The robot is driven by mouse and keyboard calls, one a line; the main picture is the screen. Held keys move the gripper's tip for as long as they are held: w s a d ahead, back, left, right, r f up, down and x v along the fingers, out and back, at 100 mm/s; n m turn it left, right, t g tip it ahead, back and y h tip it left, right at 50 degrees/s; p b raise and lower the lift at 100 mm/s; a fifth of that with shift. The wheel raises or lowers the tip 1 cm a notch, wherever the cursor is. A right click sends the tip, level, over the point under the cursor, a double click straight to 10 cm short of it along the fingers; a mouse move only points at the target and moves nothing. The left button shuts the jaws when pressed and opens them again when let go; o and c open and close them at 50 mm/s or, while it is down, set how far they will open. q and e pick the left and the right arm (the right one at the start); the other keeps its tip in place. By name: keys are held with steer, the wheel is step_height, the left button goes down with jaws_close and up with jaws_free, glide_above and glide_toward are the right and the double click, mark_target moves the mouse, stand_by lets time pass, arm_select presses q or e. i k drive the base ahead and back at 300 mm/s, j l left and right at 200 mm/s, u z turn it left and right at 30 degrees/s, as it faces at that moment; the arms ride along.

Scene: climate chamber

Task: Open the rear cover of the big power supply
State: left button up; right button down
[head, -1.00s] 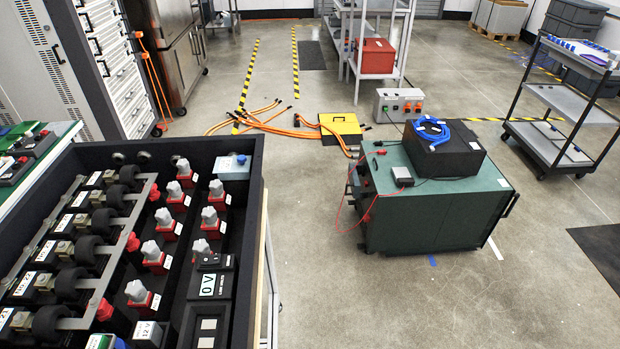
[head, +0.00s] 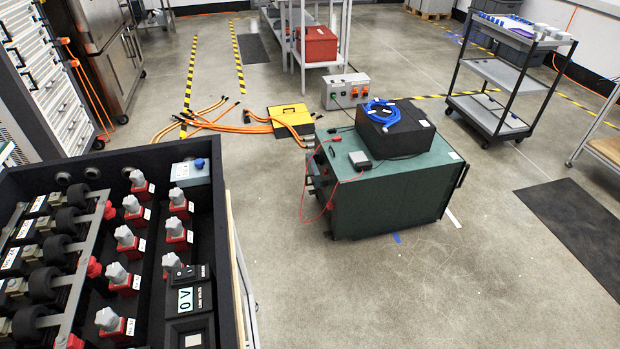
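A large dark green cabinet (head: 392,198) stands on the floor right of centre, and a black box (head: 395,128) with a coiled blue cable (head: 381,112) lies on top of it. It may be the big power supply, but I cannot tell for sure. Red and black leads run from a small grey box (head: 360,160) on its top to its left side. That left side is seen only at a steep angle, and I cannot make out a rear cover. Neither of my grippers is in view.
An open switch box (head: 228,215) with a 0 V display fills the lower left. A yellow box (head: 290,118) with orange cables lies behind the cabinet. A grey cart (head: 490,112) stands at the right. Floor before the cabinet is clear.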

mark_target(314, 173)
steer(key=i+l, duration=0.1)
steer(key=l, duration=0.65)
steer(key=i+l, duration=0.1)
steer(key=l, duration=0.65)
steer(key=i+l, duration=0.1)
steer(key=i, duration=0.55)
steer(key=i+l, duration=0.1)
steer(key=i, duration=0.55)
